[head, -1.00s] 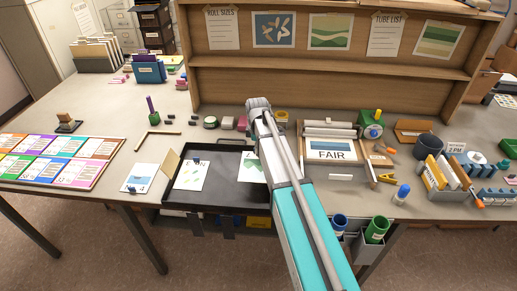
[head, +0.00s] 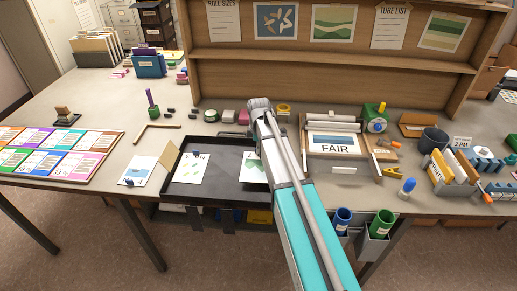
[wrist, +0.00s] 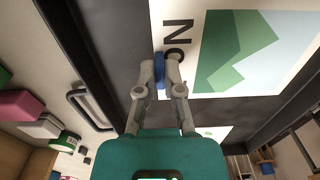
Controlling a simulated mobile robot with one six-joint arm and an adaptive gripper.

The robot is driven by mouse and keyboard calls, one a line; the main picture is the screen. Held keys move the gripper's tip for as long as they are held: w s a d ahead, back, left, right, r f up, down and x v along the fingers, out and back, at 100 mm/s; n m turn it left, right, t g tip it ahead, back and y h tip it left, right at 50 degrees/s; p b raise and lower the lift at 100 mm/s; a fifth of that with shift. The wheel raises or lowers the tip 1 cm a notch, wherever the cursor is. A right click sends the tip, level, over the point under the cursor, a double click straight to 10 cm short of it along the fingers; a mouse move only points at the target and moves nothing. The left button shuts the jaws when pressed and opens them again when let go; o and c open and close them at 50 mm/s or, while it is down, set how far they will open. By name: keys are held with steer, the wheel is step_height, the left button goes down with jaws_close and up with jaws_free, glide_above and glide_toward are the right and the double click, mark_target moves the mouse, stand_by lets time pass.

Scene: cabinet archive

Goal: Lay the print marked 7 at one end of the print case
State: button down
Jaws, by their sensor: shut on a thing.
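The print case is a black open tray (head: 225,191) at the front of the desk. A white print with small green marks (head: 190,170) and a blue knob lies in its left part. My gripper is hidden behind my arm in the head view. In the wrist view my gripper (wrist: 161,82) is shut on the blue knob (wrist: 160,71) at the edge of a print with green hills (wrist: 245,45). That print also shows in the head view (head: 252,171), over the case's right part, partly hidden by my arm. I cannot tell whether it touches the case floor. No 7 is legible.
A blue-pictured card (head: 138,171) lies left of the case, beside a tan folded card (head: 170,154). A coloured chart (head: 60,155) lies further left. A wooden shelf (head: 330,70) rises behind. The case's middle is bare.

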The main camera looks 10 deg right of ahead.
steer(key=shift+f+b, duration=0.65)
steer(key=shift+f, duration=0.35)
steer(key=shift+f+b, duration=0.45)
steer(key=shift+b, duration=0.05)
steer(key=c, duration=0.7)
jaws_free()
steer(key=shift+c, duration=0.4)
steer(key=shift+r, duration=0.15)
steer(key=shift+r+p, duration=3.4)
steer(key=shift+p, duration=0.15)
